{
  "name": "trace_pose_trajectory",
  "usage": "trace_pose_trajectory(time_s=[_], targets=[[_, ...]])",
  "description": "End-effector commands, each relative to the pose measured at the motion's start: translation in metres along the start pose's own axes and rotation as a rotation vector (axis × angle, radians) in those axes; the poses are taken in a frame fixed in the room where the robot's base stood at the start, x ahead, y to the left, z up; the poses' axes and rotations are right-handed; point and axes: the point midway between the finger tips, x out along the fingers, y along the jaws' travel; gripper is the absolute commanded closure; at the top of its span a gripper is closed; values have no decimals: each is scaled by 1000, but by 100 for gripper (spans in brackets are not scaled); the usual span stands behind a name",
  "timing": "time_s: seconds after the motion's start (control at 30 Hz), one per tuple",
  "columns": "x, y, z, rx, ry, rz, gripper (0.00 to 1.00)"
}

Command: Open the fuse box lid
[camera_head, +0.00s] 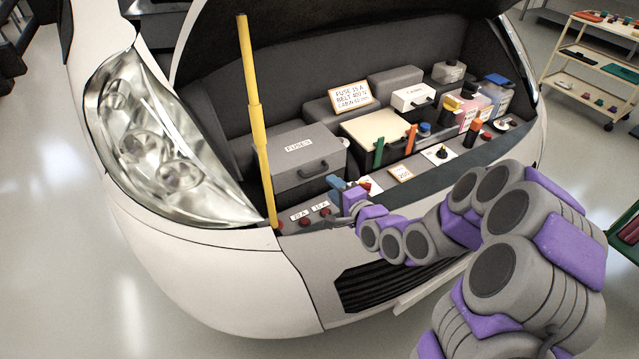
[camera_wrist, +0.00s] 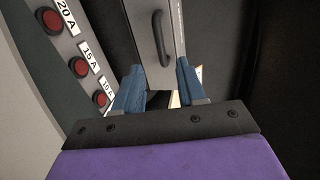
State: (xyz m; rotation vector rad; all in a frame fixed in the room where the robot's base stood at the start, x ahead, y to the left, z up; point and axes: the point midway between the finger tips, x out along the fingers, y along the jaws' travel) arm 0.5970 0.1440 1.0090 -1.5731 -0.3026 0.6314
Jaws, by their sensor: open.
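The grey fuse box (camera_head: 290,183) stands at the left of the engine bay, with a white "FUSES" label (camera_head: 299,145). Its lid (camera_head: 280,140) looks shut. A dark handle (camera_head: 312,172) is on its front, and the handle also shows in the wrist view (camera_wrist: 159,38). My gripper (camera_head: 340,187) is open just in front of the box, at its lower right. In the wrist view its blue fingers (camera_wrist: 158,68) are spread apart, with the box front and handle beyond them. The handle is not between the fingers, and they look empty.
A yellow prop rod (camera_head: 254,100) stands upright left of the box. Red buttons (camera_wrist: 78,67) with amp labels line the front ledge. A shelf cart (camera_head: 590,70) is at far right.

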Motion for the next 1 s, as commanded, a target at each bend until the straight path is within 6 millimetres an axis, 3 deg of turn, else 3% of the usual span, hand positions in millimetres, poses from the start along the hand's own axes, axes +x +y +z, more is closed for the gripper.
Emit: trace_pose_trajectory(time_s=[0.3,0.5,0.93,1.0], targets=[[56,0,0,-4,-2,2,60],[78,1,0,-2,0,2,60],[86,1,0,0,0,1,60],[86,0,0,0,0,1,65]])
